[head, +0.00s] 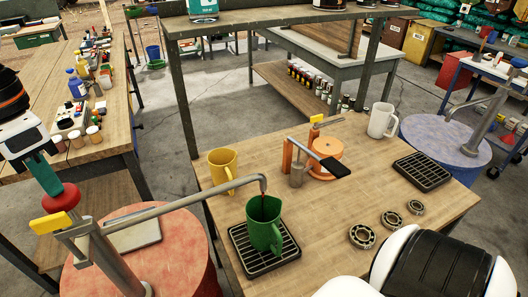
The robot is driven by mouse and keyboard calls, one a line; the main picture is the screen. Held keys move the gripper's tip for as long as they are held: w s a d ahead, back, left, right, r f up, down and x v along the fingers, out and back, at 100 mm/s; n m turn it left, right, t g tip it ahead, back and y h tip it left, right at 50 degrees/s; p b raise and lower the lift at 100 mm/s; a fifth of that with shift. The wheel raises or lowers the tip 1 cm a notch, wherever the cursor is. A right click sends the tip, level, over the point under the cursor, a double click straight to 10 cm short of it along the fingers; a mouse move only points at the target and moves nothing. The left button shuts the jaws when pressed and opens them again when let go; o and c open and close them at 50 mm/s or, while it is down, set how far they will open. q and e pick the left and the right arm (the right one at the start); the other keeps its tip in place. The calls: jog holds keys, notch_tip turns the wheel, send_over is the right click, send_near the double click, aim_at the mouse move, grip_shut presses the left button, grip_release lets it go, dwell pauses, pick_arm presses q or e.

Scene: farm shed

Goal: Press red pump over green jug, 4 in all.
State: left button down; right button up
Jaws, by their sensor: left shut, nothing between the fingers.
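The red pump knob (62,198) tops a grey pump on a red drum (187,262) at the lower left. Its grey spout (190,194) reaches right and bends down over the green jug (264,226). The jug stands upright on a black drip tray (255,262), with its mouth under the spout tip. A dark reddish streak shows at the jug's mouth. My left gripper (52,187) is shut and empty, with its teal fingers pointing down at the red knob's top. It appears to touch the knob. My right arm shows at the lower right, but its gripper is out of view.
A yellow mug (222,165) stands behind the spout. An orange device (325,152) with a black handle and a white mug (381,120) stand farther back. A second drip tray (422,171) and bearings (362,236) lie on the right. A blue drum (420,132) stands beyond.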

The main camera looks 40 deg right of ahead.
aim_at(60, 197)
pick_arm(q)
jog(key=shift+f+b, duration=1)
jog(key=shift+f, duration=0.55)
jog(key=shift+f+b, duration=0.35)
jog(key=shift+f, duration=0.15)
jog(key=shift+r, duration=0.1)
jog(key=shift+r+p, duration=2.7)
jog(key=shift+r, duration=1.1)
notch_tip(60, 197, up, 6)
jog(key=p, duration=0.4)
